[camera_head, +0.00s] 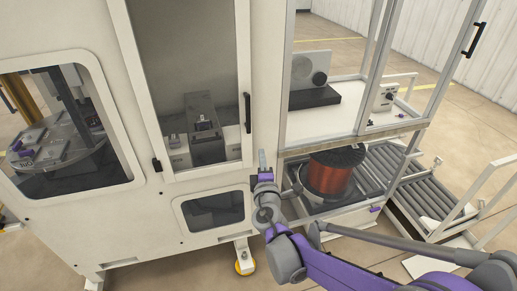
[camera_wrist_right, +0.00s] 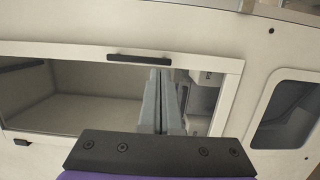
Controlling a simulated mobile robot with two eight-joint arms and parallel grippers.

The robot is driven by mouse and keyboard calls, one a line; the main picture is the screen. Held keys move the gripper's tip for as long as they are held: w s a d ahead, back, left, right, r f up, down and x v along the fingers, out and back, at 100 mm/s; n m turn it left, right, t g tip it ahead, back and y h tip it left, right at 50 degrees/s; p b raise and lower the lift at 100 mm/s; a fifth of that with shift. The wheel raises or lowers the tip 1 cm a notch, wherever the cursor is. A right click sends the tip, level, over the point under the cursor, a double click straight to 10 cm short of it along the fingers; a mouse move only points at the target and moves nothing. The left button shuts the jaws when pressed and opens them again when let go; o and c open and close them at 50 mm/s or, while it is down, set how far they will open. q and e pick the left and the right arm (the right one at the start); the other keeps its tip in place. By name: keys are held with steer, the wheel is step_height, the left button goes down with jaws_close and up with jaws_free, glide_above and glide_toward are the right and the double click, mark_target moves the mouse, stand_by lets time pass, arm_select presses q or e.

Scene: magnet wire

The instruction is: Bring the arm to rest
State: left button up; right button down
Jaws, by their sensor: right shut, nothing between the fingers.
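My right gripper (camera_head: 262,158) is up in front of the white machine, with its fingers together and nothing between them. In the right wrist view the fingers (camera_wrist_right: 161,78) are closed side by side, pointing at the machine's front near the black door handle (camera_wrist_right: 139,57). In the head view that handle (camera_head: 247,113) is on the right edge of the tall glass door (camera_head: 190,60), just above and left of the fingertips. Whether the fingers touch the machine is unclear. My purple and grey right arm reaches in from the lower right. My left gripper is not in view.
A copper wire spool (camera_head: 335,172) stands on a low shelf right of my gripper, under a glazed cabinet (camera_head: 330,128). A roller conveyor (camera_head: 415,185) with railings is at the right. A small lower window (camera_head: 210,211) is left of my wrist. Floor shows in front of the machine.

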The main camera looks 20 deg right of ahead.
steer(key=s+d+f+m+g+h, duration=0.2)
steer(key=s+d+m+g, duration=0.3)
steer(key=s, duration=0.3)
steer(key=s+d+f+m+g+h, duration=0.1)
steer(key=s+d+f+m+g, duration=0.2)
steer(key=s+m, duration=0.45)
steer(key=s+a+f+m+g+y, duration=0.1)
steer(key=s+a+f+g+y, duration=0.1)
steer(key=s, duration=0.5)
steer(key=s+a+f+m+g+y, duration=0.2)
steer(key=s+a+f+y, duration=0.2)
steer(key=s, duration=0.4)
step_height(320, 180, down, 2)
steer(key=shift+s+a+f, duration=0.15)
steer(key=shift+a+f, duration=0.05)
steer(key=shift+a, duration=0.35)
steer(key=shift+m, duration=0.25)
